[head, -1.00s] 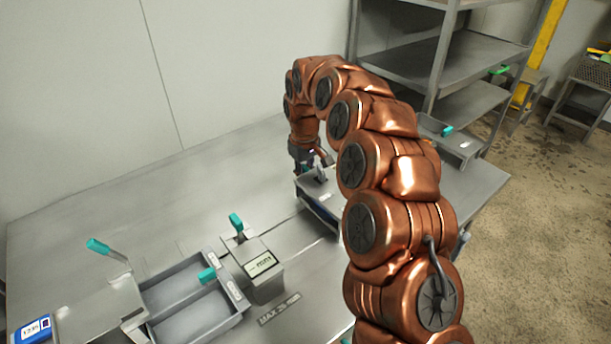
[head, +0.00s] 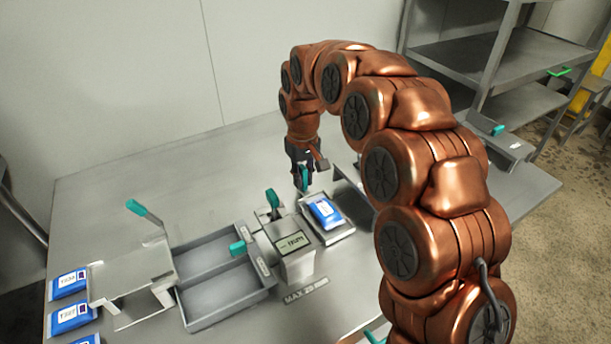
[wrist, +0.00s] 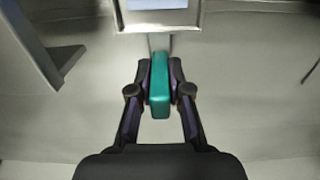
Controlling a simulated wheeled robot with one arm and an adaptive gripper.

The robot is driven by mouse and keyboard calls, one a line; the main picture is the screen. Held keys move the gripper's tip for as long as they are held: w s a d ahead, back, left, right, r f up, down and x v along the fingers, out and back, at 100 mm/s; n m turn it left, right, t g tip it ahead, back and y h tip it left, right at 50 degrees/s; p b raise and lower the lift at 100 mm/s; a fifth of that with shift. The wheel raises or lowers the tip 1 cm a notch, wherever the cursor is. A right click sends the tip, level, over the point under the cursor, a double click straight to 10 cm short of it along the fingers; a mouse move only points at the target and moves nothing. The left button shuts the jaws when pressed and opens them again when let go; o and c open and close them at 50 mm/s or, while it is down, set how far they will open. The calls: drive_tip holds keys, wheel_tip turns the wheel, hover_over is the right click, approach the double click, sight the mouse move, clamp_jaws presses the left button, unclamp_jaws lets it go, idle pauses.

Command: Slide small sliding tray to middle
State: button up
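The small sliding tray (head: 342,238) is a shallow grey tray with a blue and white pouch (head: 326,212) lying in it. It sits on the bench, just right of a grey block gauge. Its edge and pouch also show at the top of the wrist view (wrist: 122,24). My gripper (head: 303,184) is behind the tray's far side. In the wrist view, my gripper's fingers (wrist: 160,92) are shut on a teal handle (wrist: 160,70) that joins the tray by a short stem.
The grey block gauge (head: 297,262) stands close at the tray's left. A two-compartment tray (head: 222,313) with teal levers lies further left. Blue pouches (head: 70,317) lie at the bench's left end. A metal shelf (head: 500,60) stands behind right. The bench's back left is clear.

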drive_tip(key=o, duration=0.4)
wheel_tip(320, 180, up, 11)
drive_tip(key=shift+w+f, duration=0.1)
drive_tip(key=shift+f, duration=0.1)
drive_tip(key=shift+r, duration=0.7)
drive_tip(key=shift+d, duration=0.1)
